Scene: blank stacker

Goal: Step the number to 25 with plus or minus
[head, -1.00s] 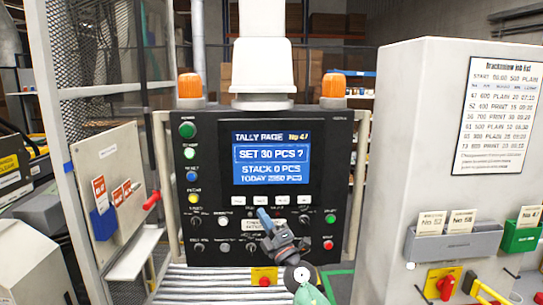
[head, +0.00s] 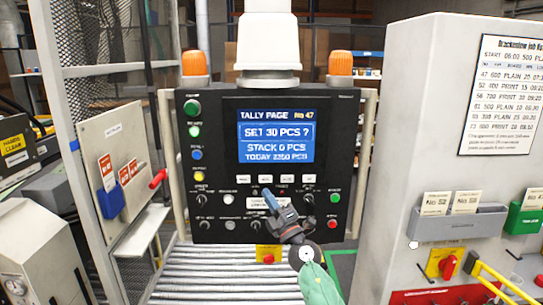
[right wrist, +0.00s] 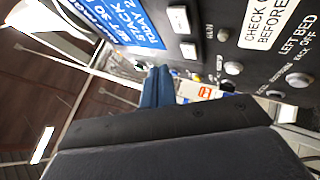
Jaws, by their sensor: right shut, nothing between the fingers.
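The black control panel (head: 350,130) stands ahead with a blue screen (head: 276,140). The screen reads TALLY PAGE No 47, SET 30 PCS ?, STACK 0 PCS and a TODAY count. A row of small white keys (head: 245,180) sits just under the screen; their markings are too small to read. My right gripper (head: 269,197) is shut and empty, its blue fingertips just below that key row. In the right wrist view the blue fingers (right wrist: 157,86) point toward the panel near white keys (right wrist: 179,19). I cannot tell whether they touch it. My left gripper is not in view.
Coloured buttons (head: 195,131) run down the panel's left side, with knobs (head: 203,199) and more buttons below. A roller bed (head: 210,270) lies in front. A grey cabinet (head: 400,130) with a job list (head: 502,95) stands right. A mesh guard (head: 98,60) stands left.

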